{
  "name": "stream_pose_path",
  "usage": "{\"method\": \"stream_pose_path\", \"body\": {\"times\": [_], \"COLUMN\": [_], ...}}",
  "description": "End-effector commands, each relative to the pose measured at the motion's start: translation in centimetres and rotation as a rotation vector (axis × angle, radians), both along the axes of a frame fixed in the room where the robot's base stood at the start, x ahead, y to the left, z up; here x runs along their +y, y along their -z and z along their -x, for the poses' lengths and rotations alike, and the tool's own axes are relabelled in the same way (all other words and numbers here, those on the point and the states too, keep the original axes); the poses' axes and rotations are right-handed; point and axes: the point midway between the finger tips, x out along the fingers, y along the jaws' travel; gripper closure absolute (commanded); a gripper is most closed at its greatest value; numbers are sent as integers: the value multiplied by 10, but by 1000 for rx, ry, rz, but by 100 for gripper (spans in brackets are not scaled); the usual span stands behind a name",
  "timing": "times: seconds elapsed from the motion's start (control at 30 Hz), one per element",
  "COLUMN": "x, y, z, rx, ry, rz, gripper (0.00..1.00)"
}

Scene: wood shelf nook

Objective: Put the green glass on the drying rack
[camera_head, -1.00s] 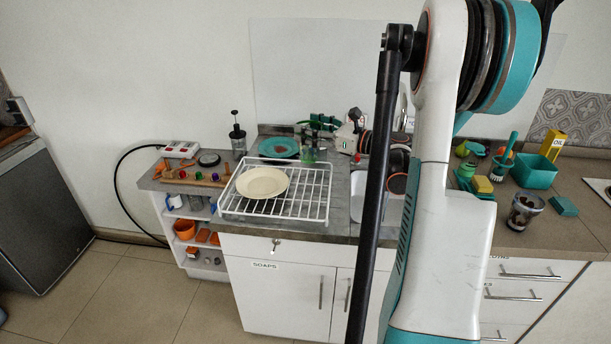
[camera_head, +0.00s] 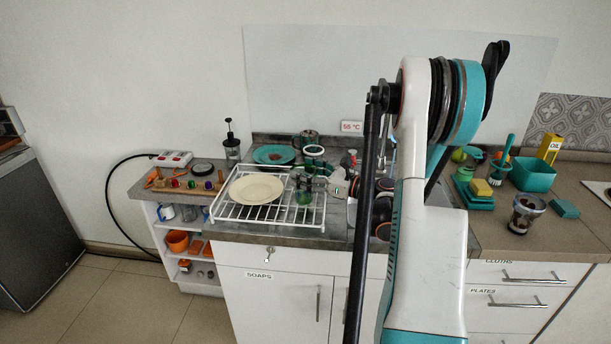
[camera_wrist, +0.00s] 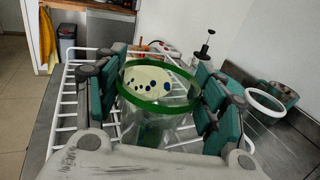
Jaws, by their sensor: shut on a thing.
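The green glass is clear with a green rim; it shows upright in the wrist view (camera_wrist: 150,130) and small in the head view (camera_head: 304,198). My gripper (camera_head: 311,183) is shut on it, with teal finger pads on both sides of the glass in the wrist view (camera_wrist: 158,103). The glass is over the right part of the white wire drying rack (camera_head: 283,216). I cannot tell whether its base touches the wires. A cream plate (camera_head: 256,188) lies on the rack, left of the glass.
A teal plate (camera_head: 273,154) and a plunger pot (camera_head: 232,145) stand behind the rack. Colored knobs on a wooden strip (camera_head: 186,183) are at the left. The rack's front right has bare wires.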

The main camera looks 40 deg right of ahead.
Motion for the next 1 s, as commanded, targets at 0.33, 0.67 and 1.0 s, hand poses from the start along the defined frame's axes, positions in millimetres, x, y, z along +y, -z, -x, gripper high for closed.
{"method": "stream_pose_path", "body": {"times": [0.33,0.67,1.0], "x": [0,0,-8], "y": [2,1,-3], "z": [0,0,21], "rx": [0,0,0], "ry": [0,0,4], "rz": [0,0,0], "gripper": [25,16,16]}}
